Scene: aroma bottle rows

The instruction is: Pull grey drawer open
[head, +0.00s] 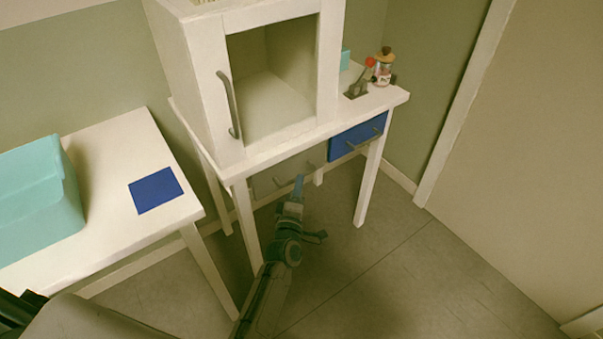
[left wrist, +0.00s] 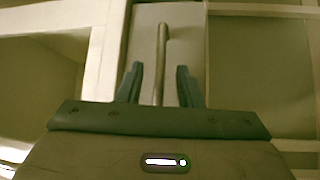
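The grey drawer (head: 268,182) is under the white cabinet table, left of a blue drawer, and its face looks flush with the frame. Its bar handle (head: 310,167) is partly hidden by my left gripper (head: 298,183), which is in front of the drawer. In the left wrist view, the grey drawer face (left wrist: 190,40) fills the upper middle, and the handle (left wrist: 161,52) runs upright in the picture. My left gripper's fingers (left wrist: 158,82) are open, one on each side of the handle, with gaps visible. My right gripper is not in view.
The blue drawer (head: 358,138) is to the right, beside a table leg (head: 370,180). A white open-fronted cabinet (head: 205,80) stands above. A side table (head: 110,165) with a teal box (head: 40,200) and blue mat (head: 156,190) is left. Floor in front is clear.

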